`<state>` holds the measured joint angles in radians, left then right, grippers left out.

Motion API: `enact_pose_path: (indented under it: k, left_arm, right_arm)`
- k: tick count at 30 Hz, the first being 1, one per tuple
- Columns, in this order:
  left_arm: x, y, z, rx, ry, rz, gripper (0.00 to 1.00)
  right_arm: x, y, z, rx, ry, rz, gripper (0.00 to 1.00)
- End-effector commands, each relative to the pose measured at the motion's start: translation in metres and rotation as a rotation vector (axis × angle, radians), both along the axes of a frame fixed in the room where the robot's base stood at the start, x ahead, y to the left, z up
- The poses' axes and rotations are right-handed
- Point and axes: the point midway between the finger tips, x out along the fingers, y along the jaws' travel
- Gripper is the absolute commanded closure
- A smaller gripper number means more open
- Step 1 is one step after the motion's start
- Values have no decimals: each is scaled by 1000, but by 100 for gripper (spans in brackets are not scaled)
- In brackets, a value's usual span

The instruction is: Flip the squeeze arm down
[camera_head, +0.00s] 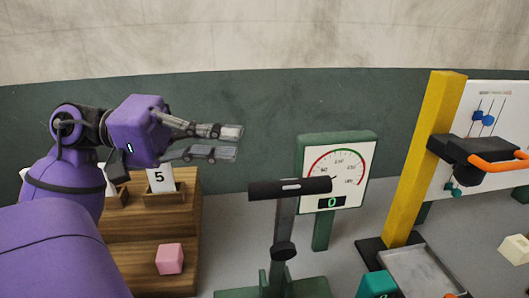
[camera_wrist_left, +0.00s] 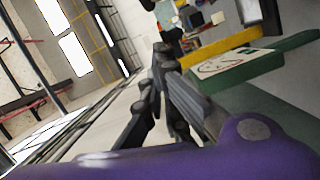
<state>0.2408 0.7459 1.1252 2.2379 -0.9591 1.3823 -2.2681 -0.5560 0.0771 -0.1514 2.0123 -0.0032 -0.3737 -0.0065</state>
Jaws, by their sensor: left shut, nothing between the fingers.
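My left gripper (camera_head: 229,143) is raised in the upper left of the head view, shut and empty. It points right, above the wooden steps and apart from both devices. In the left wrist view its fingers (camera_wrist_left: 190,105) show near the middle. A black arm with an orange handle (camera_head: 495,163) sticks out from a yellow post (camera_head: 425,155) at the right. A black crossbar (camera_head: 289,188) tops a grey upright on a green base, before a dial board. I cannot tell which of these is the squeeze arm. My right gripper is out of view.
The dial (camera_head: 336,163) has a small display reading 0. A pink cube (camera_head: 170,259) sits on the wooden steps (camera_head: 140,245), under a card marked 5. A grey tray (camera_head: 418,270), a teal cube (camera_head: 377,285) and a cream cube (camera_head: 515,249) lie at the right.

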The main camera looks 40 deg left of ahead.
Motion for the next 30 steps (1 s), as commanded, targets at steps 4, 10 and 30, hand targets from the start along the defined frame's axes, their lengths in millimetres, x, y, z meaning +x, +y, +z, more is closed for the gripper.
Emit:
enact_pose_path:
  k: [4, 10, 30]
  left_arm:
    - [18, -28, 3, -1, -7, -3, 100]
    - [27, -58, -1, -3, -6, 1, 100]
    - [10, -79, -11, 0, -3, 2, 100]
  right_arm:
    - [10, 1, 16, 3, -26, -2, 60]
    - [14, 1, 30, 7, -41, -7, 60]
    - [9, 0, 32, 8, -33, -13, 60]
